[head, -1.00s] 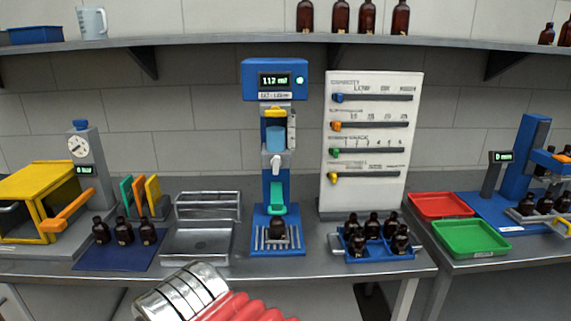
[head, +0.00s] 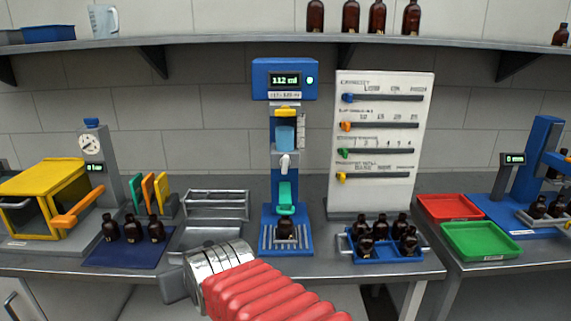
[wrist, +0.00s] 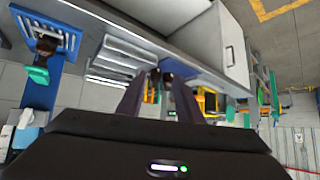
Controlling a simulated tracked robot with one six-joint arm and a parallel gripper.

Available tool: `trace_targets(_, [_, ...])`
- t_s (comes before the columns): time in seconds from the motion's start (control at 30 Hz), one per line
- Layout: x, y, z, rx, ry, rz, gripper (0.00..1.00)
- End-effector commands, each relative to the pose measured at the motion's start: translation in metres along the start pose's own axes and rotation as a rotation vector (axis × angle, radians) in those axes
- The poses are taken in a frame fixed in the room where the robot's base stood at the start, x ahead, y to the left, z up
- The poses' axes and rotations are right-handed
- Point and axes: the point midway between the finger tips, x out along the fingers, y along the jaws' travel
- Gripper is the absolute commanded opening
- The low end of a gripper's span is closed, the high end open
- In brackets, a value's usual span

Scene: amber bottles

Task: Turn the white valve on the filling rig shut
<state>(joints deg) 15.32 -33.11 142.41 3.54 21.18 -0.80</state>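The blue filling rig (head: 293,78) stands on the bench in the middle of the head view, its display reading 112 ml. The white valve (head: 284,163) is at the rig's nozzle, under the blue-filled vessel and above the green part. A brown bottle (head: 285,229) stands on the rig's base below it. In the wrist view the rig (wrist: 40,92) lies turned over at the left edge. My gripper (wrist: 157,84) is open, with a gap between its two dark fingers, and is apart from the rig. In the head view I cannot make out the fingers.
A steel tray (head: 205,238) and a blue mat with bottles (head: 125,254) lie left of the rig. A white slider panel (head: 381,190) and a blue bottle tray (head: 388,254) stand right. Red (head: 448,206) and green (head: 481,239) trays are further right. A shelf (head: 230,46) runs above.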

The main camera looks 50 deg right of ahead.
Motion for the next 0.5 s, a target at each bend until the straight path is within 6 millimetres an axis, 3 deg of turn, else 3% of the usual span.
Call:
trace_targets(0.23, [0.024,0.084,-0.06,0.132,0.248,0.151,0.33])
trace_targets(0.5, [0.015,0.192,-0.105,0.229,0.522,0.35,0.33])
